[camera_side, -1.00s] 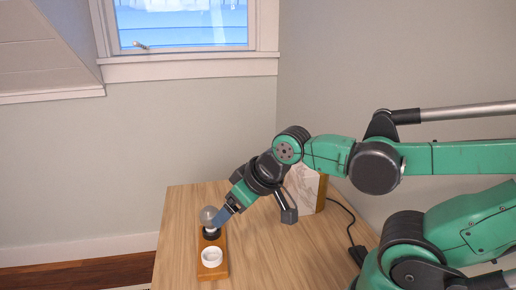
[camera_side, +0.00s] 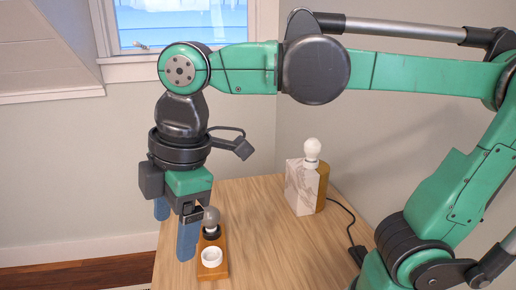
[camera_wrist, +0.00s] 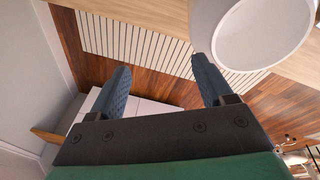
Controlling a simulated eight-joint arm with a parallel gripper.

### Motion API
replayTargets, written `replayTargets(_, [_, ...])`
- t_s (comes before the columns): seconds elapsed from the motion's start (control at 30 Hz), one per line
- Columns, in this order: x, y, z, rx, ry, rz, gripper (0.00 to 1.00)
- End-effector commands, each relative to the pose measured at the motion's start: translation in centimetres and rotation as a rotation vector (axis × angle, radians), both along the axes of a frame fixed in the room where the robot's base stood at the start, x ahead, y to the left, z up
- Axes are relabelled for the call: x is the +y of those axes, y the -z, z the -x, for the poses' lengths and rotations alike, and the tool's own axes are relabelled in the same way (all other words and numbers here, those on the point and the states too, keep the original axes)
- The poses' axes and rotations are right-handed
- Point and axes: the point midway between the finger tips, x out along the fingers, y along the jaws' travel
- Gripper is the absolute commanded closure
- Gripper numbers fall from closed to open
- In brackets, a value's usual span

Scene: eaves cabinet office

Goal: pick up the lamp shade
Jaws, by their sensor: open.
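A wide white round piece with a pale grey wall, which looks like the lamp shade (camera_wrist: 262,35), shows at the top right of the wrist view, cut off by the frame edge. I cannot make it out in the side view. My gripper (camera_side: 174,228) points down at the left end of the table, its blue fingers apart and empty. In the wrist view my gripper (camera_wrist: 161,70) has nothing between its fingers. The shade is beyond and to the right of the right finger, apart from the fingertips as far as I can tell.
A wooden tray (camera_side: 222,271) with a grey bulb (camera_side: 211,215) and a white ring (camera_side: 211,257) stands close right of my gripper. A marble lamp base (camera_side: 302,188) with a white bulb stands at the back right, its cord trailing right. The middle of the table (camera_side: 270,240) is clear.

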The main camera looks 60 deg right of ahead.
Motion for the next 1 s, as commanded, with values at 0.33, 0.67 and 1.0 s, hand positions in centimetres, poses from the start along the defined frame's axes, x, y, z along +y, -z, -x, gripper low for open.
replayTargets(0.33, [7.2, 2.2, 4.0, 0.158, -0.723, 0.176, 0.27])
replayTargets(0.67, [7.1, 5.8, 4.0, 0.154, -0.716, 0.174, 0.27])
replayTargets(1.0, [7.1, 9.6, 4.0, 0.152, -0.714, 0.172, 0.27])
